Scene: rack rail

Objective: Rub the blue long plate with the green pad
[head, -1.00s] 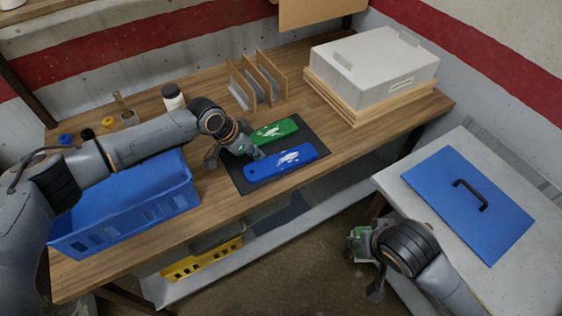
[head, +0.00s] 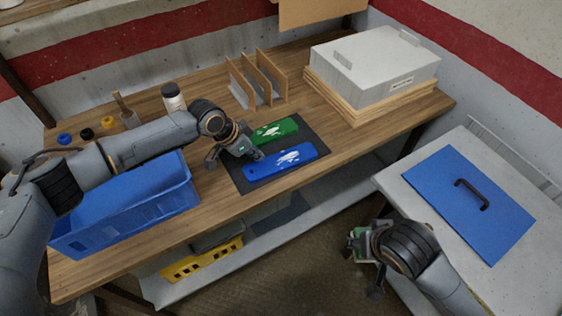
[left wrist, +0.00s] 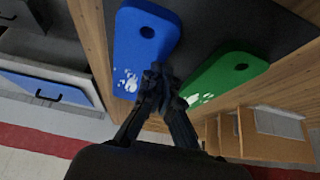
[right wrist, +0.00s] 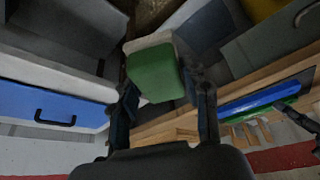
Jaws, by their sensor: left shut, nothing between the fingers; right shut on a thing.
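The blue long plate (head: 287,163) lies on a dark mat, with white marks on its face. A green long plate (head: 270,132), also marked white, lies behind it. My right gripper (head: 362,268) is away from the bench, in front of the side table. In the right wrist view it is shut on the green pad (right wrist: 154,72), which has a pale backing.
A blue crate (head: 130,207) stands at the bench's left front. Wooden dividers (head: 262,78) and a grey box (head: 375,62) stand at the back. A side table with a blue handled panel (head: 440,195) is at right.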

